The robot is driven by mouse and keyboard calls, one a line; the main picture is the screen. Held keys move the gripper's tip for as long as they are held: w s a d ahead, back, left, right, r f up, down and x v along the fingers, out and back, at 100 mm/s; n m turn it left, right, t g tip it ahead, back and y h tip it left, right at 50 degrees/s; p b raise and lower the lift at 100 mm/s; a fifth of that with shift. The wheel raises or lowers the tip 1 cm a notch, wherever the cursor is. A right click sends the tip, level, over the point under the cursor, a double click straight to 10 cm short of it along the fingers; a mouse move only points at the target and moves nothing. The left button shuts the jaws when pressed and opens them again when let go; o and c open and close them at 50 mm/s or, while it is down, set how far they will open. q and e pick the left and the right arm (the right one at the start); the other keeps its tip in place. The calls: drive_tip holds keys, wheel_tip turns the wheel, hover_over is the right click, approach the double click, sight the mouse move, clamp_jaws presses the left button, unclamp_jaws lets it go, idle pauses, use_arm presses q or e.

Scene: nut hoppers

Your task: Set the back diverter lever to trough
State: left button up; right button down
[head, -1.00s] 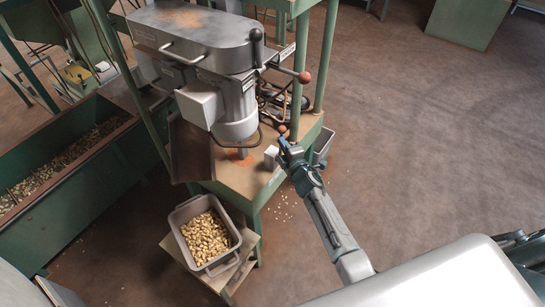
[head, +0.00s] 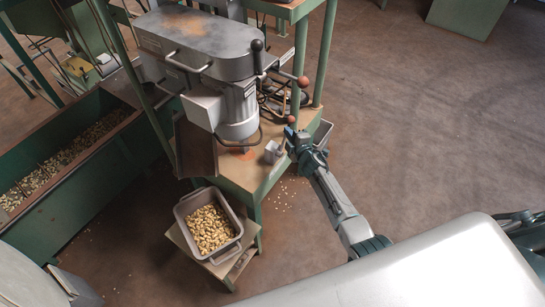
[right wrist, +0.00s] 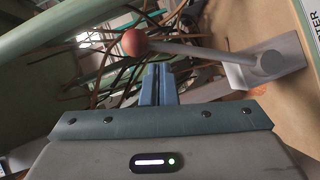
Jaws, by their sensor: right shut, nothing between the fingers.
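A lever with a red ball knob (head: 291,119) rises from a small grey block (head: 272,151) on the front right corner of the machine's table. In the right wrist view the red ball (right wrist: 134,42) and its grey rod (right wrist: 200,51) show, with the rod running right to a pivot on the light bracket. My right gripper (head: 290,131) is shut and empty, right beside the knob. In the right wrist view its fingers (right wrist: 158,84) end just below the rod near the ball; I cannot tell if they touch. My left gripper is not in view.
The grey machine (head: 200,45) has a black-knobbed handle (head: 257,45) and another red-balled arm (head: 303,81). A grey bin of nuts (head: 181,213) stands on a low stool below. A green trough (head: 100,165) with nuts is at left. Open floor lies to the right.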

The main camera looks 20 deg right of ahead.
drive_tip(key=shift+w+d+f, duration=0.15)
drive_tip(key=shift+w+d, duration=0.25)
drive_tip(key=shift+d, duration=0.15)
idle(0.4)
